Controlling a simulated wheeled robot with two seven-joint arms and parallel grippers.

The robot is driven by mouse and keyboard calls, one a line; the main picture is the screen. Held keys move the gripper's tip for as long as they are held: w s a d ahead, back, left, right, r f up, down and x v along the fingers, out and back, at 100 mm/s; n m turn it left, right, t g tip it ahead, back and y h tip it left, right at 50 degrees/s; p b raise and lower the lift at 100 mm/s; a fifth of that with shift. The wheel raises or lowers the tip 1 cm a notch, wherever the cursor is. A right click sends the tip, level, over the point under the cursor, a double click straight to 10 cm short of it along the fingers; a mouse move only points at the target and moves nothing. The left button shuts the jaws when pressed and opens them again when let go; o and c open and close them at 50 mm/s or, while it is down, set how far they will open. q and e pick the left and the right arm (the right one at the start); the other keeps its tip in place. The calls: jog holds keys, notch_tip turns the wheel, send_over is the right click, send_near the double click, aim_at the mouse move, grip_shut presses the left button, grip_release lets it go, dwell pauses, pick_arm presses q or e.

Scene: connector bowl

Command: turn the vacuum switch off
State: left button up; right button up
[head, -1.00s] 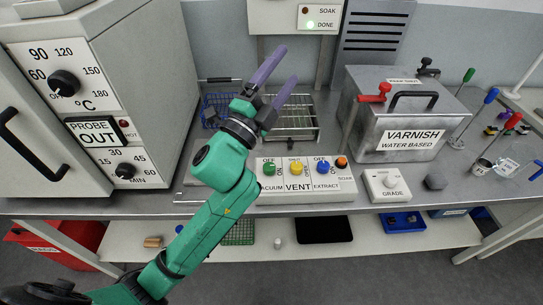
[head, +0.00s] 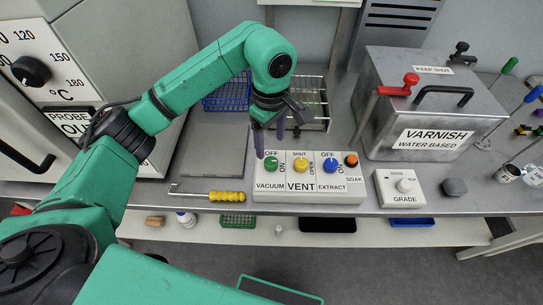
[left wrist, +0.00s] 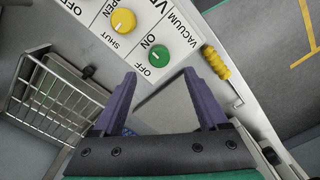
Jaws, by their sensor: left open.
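The vacuum switch is a round green knob (head: 271,164) at the left end of a white control panel (head: 310,196). Its ON and OFF marks are beside it, with VACUUM printed below. In the left wrist view the green knob (left wrist: 159,56) lies just beyond the fingertips, roughly centred between them. Which mark it points to is hard to tell. My left gripper (head: 269,147) points down just behind and above the knob, open and empty. It also shows in the left wrist view (left wrist: 160,74), apart from the knob. My right gripper is not in view.
Right of the green knob are a yellow vent knob (head: 300,164), a blue extract knob (head: 330,164) and an orange soak button (head: 351,160). A yellow-handled hook (head: 226,197) lies left of the panel. A wire rack (head: 312,105) stands behind, a varnish tank (head: 430,110) at right.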

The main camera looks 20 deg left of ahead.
aim_at(271, 161)
pick_arm(q)
notch_tip(271, 161, down, 7)
jog(key=shift+f+p, duration=0.2)
jog(key=shift+p, duration=0.5)
jog(key=shift+w+f, duration=0.1)
jog(key=shift+f, duration=0.25)
grip_shut()
